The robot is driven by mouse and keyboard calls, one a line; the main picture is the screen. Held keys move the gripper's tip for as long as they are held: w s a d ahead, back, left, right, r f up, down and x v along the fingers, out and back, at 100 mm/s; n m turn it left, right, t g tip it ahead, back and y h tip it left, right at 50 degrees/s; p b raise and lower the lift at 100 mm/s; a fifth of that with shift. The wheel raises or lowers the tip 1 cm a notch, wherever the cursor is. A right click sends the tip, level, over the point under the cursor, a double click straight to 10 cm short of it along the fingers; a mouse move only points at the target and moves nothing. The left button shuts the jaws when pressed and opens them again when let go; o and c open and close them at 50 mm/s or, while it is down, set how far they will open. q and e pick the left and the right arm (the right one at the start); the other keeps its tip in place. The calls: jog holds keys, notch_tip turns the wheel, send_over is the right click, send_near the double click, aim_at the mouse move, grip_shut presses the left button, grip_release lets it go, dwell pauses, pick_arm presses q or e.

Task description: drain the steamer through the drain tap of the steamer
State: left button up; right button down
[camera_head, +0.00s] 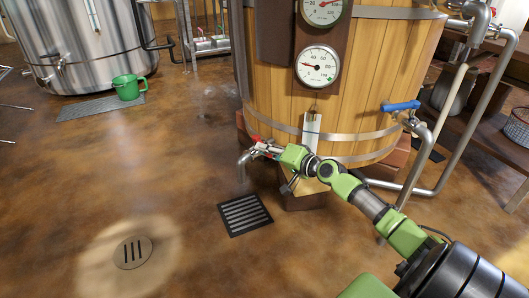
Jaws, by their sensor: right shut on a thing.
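The steamer (375,60) is the large wooden vat with metal hoops and round dials. Its drain tap (243,157) sticks out low at the left, with a red handle (257,140) and a spout bent down. My right gripper (274,150) reaches in from the right and is shut at the tap's handle; its fingers partly hide the tap. A faint pale streak like water shows under the spout. A dark floor grate (245,214) lies below and to the right of the spout. My left gripper is out of view.
A blue-handled valve (400,106) sits on a pipe at the vat's right. A round drain cover (132,252) lies front left. The floor between is clear.

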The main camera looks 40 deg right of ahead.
jog(key=shift+d+r, duration=0.2)
jog(key=shift+d, duration=0.15)
jog(key=c, duration=2.3)
grip_release()
jog(key=shift+f, duration=0.1)
jog(key=shift+s+a, duration=0.1)
jog(key=shift+a, duration=0.05)
jog(key=shift+s, duration=0.15)
jog(key=v, duration=1.1)
jog(key=shift+s, duration=0.25)
